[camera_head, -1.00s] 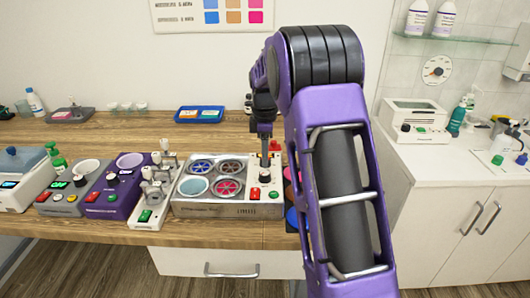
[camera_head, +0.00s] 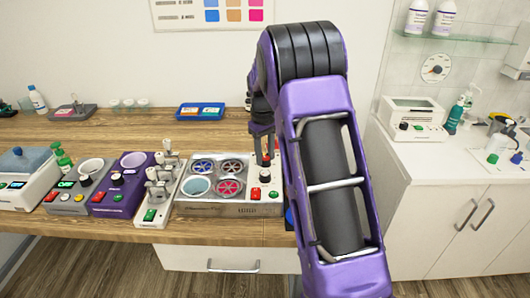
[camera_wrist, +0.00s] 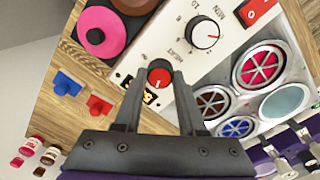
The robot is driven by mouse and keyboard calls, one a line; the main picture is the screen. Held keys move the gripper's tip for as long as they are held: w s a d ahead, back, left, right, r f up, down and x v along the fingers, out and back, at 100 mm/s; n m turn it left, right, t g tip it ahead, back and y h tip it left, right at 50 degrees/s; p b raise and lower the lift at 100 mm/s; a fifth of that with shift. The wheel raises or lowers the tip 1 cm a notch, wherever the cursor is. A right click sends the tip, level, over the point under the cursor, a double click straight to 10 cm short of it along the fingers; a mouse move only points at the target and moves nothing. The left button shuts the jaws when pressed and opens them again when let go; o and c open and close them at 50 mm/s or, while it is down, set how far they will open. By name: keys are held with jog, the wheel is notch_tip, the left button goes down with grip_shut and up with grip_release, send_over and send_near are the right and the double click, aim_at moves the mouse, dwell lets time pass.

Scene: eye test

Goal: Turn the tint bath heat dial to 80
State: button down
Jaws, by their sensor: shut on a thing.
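The tint bath is a pale metal unit (camera_head: 228,209) with several round pots; it stands at the front of the wooden counter. The word HEAT is printed between the two. My gripper (camera_wrist: 160,82) is shut on the red-topped knob, one finger on each side. In the head view my gripper (camera_head: 264,152) reaches down at the panel's back, and my arm hides what lies to the right. The knob's scale cannot be read.
A red switch (camera_wrist: 257,10) is near the white dial. A chrome-valved unit (camera_head: 158,190) and a purple unit (camera_head: 119,185) stand close on the left. A blue tray (camera_head: 200,112) lies behind. Red and blue small pieces lie on the wood in the wrist view.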

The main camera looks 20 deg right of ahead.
jog(key=m, duration=0.5)
jog(key=shift+m, duration=0.3)
jog(key=m, duration=0.5)
jog(key=shift+m, duration=0.3)
jog(key=shift+c, duration=2.4)
grip_release()
notch_tip(320, 180, up, 18)
jog(key=shift+w+a+f, duration=0.2)
jog(key=shift+f, duration=0.05)
